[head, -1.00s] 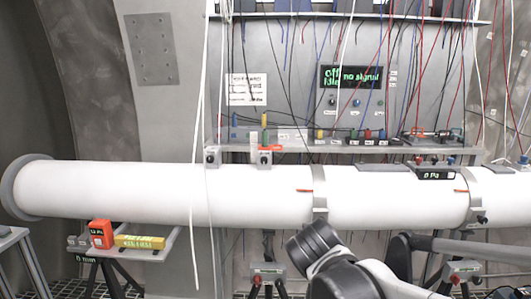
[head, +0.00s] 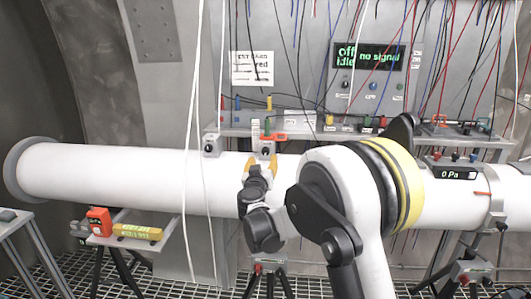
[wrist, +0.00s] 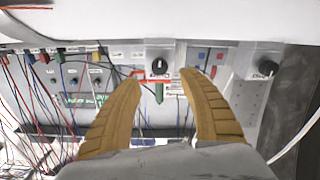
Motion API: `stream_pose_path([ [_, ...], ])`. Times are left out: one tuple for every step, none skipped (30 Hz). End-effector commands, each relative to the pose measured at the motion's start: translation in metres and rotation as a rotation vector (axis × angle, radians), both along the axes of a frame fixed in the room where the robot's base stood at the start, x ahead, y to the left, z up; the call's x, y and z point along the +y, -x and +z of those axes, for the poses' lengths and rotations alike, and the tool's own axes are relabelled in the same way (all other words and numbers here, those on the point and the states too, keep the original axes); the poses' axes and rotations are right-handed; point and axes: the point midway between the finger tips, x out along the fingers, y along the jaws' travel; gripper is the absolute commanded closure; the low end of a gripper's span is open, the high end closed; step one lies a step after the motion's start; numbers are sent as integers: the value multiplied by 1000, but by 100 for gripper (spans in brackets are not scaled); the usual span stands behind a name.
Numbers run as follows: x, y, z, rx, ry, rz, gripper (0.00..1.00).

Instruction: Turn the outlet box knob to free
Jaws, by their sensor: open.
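Two small grey boxes with black knobs sit along the top of the white pipe; their labels are too small to read, so I cannot tell which is the outlet box. One box knob (head: 266,151) has an orange-red piece beside it; in the wrist view this knob (wrist: 160,66) is near the middle, between and beyond my fingertips. The other box knob (head: 210,149) is further left in the head view, and at the right in the wrist view (wrist: 266,69). My gripper (head: 262,163) is open and empty, its yellow fingers pointing at the first knob, apparently without touching it.
The white pipe (head: 110,176) runs across the scene below the knobs. Cables hang in front of the panel, and white cords (head: 194,110) cross the pipe left of my gripper. An orange device (head: 99,221) and a yellow block (head: 137,231) lie on a low stand.

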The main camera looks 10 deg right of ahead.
Motion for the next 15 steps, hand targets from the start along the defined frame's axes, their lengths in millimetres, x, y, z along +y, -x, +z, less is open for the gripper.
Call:
stream_pose_path([
  [-4, -11, -2, 1, 0, -2, 50],
  [-6, -17, -2, 1, 0, -2, 50],
  [-9, -25, -2, 1, 0, -2, 50],
  [-11, -30, -2, 1, 0, -2, 50],
  [-12, -36, -2, 1, 0, -2, 50],
  [-15, -43, -2, 1, 0, -2, 50],
  [-16, -47, -2, 1, 0, -2, 50],
  [-17, -51, -2, 1, 0, -2, 50],
  [-19, -56, -2, 1, 0, -2, 50],
  [-20, -60, -2, 1, 0, -1, 50],
  [-21, -63, -1, 1, 0, -1, 50],
  [-22, -66, -1, 1, 0, -1, 50],
  [-22, -67, -1, 1, 0, -1, 50],
  [-23, -68, -1, 1, 0, -1, 50],
  [-23, -70, 0, 1, 0, -1, 50],
])
